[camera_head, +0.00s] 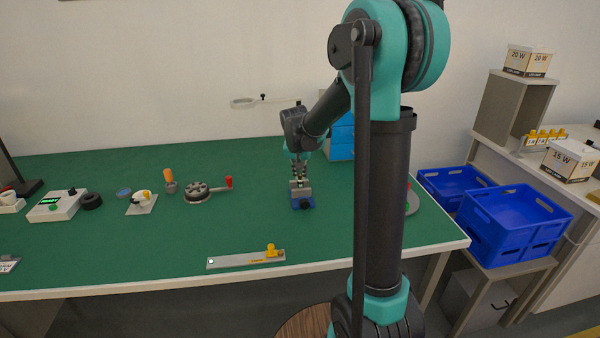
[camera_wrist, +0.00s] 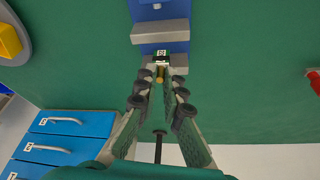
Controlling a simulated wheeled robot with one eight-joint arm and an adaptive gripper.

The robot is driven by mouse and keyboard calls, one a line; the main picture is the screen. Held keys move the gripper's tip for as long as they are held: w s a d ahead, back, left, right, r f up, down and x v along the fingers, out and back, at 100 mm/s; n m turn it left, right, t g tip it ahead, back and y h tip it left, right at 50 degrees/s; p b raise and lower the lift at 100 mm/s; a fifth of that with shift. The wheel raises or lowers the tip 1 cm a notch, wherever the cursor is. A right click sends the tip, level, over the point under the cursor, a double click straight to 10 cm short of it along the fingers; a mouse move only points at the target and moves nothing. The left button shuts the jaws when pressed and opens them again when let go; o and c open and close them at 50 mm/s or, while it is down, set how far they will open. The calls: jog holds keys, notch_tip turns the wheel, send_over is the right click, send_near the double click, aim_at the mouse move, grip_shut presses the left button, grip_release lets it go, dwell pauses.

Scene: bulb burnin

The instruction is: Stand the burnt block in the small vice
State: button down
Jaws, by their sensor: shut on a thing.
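The small vice (camera_head: 302,202) has a blue body and grey jaws and stands on the green bench. In the wrist view its far grey jaw (camera_wrist: 160,32) crosses the blue base. The burnt block (camera_wrist: 161,55) shows as a small dark piece with pale marks, with a brass-coloured part (camera_wrist: 160,74) on its near side. My gripper (camera_head: 299,172) is directly over the vice, its fingers shut on the block. The block overlaps the nearer jaw in the wrist view; I cannot tell whether its foot is seated between the jaws.
A crank device with a red handle (camera_head: 228,182) stands left of the vice. A grey strip with a yellow piece (camera_head: 271,250) lies near the front edge. Blue drawers (camera_wrist: 55,125) stand behind the vice. Blue crates (camera_head: 515,215) are off the bench's right end.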

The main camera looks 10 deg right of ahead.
jog(key=shift+f, duration=0.25)
jog(key=shift+f, duration=0.25)
jog(key=shift+f, duration=0.9)
dwell(1.2)
jog(key=c, duration=1.6)
grip_release()
jog(key=v, duration=1.2)
